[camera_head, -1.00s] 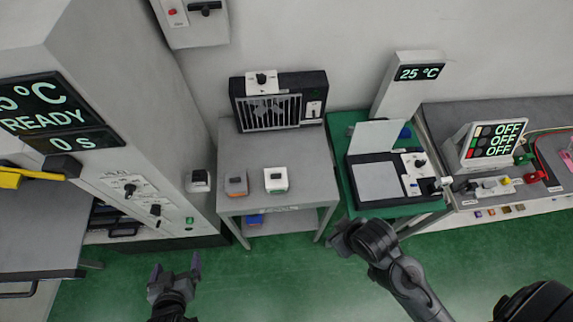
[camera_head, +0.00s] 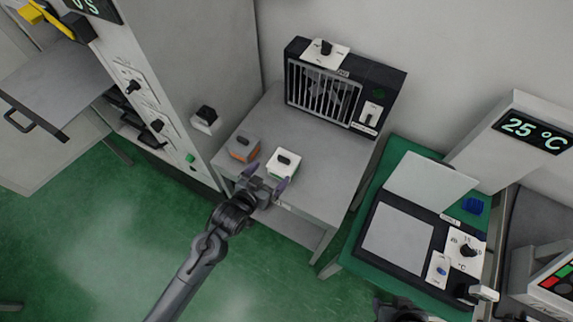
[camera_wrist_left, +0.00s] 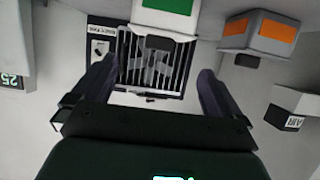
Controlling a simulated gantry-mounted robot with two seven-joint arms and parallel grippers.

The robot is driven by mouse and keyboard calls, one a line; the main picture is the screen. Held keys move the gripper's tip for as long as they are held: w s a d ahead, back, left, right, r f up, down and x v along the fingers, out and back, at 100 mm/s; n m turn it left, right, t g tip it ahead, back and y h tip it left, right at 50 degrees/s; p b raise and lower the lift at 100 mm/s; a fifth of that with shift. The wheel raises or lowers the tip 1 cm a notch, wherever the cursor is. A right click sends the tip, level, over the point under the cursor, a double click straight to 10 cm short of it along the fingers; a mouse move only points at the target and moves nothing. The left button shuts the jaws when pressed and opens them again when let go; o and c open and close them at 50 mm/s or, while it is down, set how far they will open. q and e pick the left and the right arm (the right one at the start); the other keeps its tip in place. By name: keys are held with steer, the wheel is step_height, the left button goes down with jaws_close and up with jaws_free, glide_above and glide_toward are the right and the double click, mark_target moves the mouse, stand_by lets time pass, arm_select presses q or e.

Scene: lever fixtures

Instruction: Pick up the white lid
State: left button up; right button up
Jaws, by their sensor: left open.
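The white lid (camera_head: 287,168) with a short black handle sits on a small box with a green label, near the front of the grey table. In the left wrist view the box with the green label (camera_wrist_left: 168,8) shows at the top edge, partly cut off. My left gripper (camera_head: 265,181) is open and empty, just in front of the box and apart from the handle. Its two fingers also show in the left wrist view (camera_wrist_left: 156,82), with nothing between them. A dark part of my right arm shows at the bottom edge of the head view; its jaws cannot be made out.
A grey box with an orange label (camera_head: 243,150) stands close to the left of the white lid. A black fan unit (camera_head: 325,90) stands at the table's back. A tall grey cabinet is at the left. A green table (camera_head: 352,245) with a hinged-lid device is at the right.

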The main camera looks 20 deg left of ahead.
mark_target(283, 160)
arm_select(q)
steer(key=x, duration=0.4)
steer(key=shift+w+d+r, duration=0.1)
steer(key=shift+w, duration=0.05)
steer(key=shift+w+d, duration=0.15)
steer(key=shift+w, duration=0.2)
steer(key=shift+x, duration=2.45)
steer(key=shift+s, duration=0.1)
arm_select(e)
steer(key=shift+d+f, duration=0.2)
steer(key=shift+d, duration=0.15)
arm_select(q)
steer(key=c, duration=0.7)
